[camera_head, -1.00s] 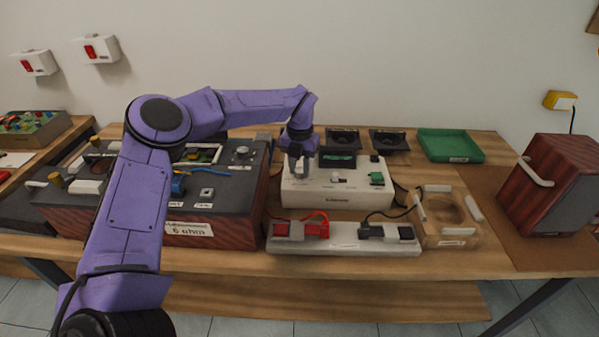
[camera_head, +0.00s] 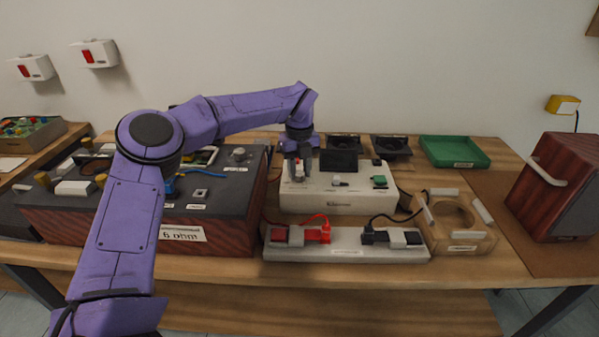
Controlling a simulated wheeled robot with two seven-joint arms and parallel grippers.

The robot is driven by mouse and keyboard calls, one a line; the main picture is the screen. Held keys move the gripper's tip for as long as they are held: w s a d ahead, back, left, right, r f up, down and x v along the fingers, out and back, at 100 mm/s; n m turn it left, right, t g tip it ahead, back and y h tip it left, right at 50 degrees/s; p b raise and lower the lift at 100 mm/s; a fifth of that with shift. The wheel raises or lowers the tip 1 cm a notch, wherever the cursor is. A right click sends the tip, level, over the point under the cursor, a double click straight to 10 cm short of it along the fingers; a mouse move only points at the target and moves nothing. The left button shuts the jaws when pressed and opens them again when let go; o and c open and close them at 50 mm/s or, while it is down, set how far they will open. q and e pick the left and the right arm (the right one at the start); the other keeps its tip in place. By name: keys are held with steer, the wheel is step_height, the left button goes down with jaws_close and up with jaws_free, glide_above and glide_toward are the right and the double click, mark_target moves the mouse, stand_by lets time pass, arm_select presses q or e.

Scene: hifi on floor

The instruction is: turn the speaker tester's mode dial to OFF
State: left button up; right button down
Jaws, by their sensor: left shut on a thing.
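The speaker tester (camera_head: 335,203) is a white box with a sloped top in the middle of the bench. Its small screen (camera_head: 338,160) is dark. A white switch or knob (camera_head: 340,182) and a green part (camera_head: 379,181) sit on its panel. My left gripper (camera_head: 298,176) points down at the left of the panel, shut on a small knob there, which I take as the mode dial. The fingers largely hide the dial, with a little white and red showing, so its setting cannot be read. My right gripper is not in view.
A pale block (camera_head: 345,250) with red and black leads lies in front of the tester. A dark-topped wooden amplifier box (camera_head: 205,225) stands left. A wooden ring jig (camera_head: 457,235), green tray (camera_head: 455,151) and speaker cabinet (camera_head: 560,190) are right.

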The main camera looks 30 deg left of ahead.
mark_target(299, 173)
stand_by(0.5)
arm_select(q)
steer(key=o, duration=1)
steer(key=shift+w+a, duration=0.1)
steer(key=shift+o, duration=0.2)
step_height(299, 173, up, 10)
steer(key=shift+r, duration=0.25)
